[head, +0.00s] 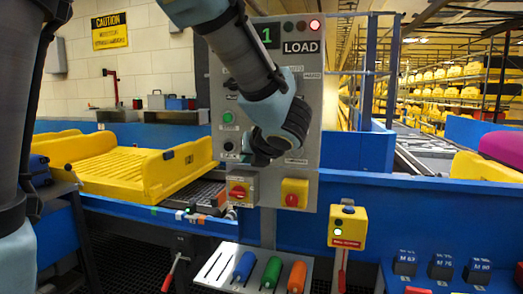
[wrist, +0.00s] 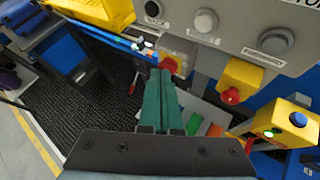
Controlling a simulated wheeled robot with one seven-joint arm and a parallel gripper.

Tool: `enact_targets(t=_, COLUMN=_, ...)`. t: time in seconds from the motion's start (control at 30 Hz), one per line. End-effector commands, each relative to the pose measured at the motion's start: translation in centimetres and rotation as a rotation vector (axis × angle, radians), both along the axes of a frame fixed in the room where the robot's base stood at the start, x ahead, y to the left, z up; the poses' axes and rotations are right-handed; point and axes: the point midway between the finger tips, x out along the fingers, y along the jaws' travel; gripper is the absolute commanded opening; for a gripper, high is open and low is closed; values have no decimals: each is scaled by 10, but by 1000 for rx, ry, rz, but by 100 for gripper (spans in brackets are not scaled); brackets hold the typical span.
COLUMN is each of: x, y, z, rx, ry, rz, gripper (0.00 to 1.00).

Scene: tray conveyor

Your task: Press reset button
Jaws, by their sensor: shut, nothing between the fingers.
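The grey control panel (head: 312,130) has a green "1" display, a "LOAD" label and several small buttons. A yellow box (head: 337,240) right of the panel's foot has a button on top, which looks blue in the wrist view (wrist: 298,119). My gripper (head: 258,158) is in front of the panel's lower part and hides some of it. In the wrist view its green fingers (wrist: 161,74) are together and empty. Their tips overlap the lower edge of a red knob (wrist: 168,65); contact cannot be told.
Two red knobs on boxes, one left (head: 238,190) and one right (head: 292,200), sit at the panel's bottom. A yellow tray (head: 120,165) lies on the conveyor at left. A rack (head: 215,268) with blue, green and orange handles stands below. A blue barrier (head: 420,205) runs right.

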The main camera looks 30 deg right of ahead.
Motion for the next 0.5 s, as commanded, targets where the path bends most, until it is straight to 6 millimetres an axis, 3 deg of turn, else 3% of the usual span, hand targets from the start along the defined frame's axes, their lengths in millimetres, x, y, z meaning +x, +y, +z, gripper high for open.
enact_targets(t=0.27, x=6, y=-5, z=1, rx=3, ry=-1, rz=-1, gripper=0)
enact_targets(t=0.5, x=28, y=-25, z=2, rx=6, ry=-1, rz=-1, gripper=0)
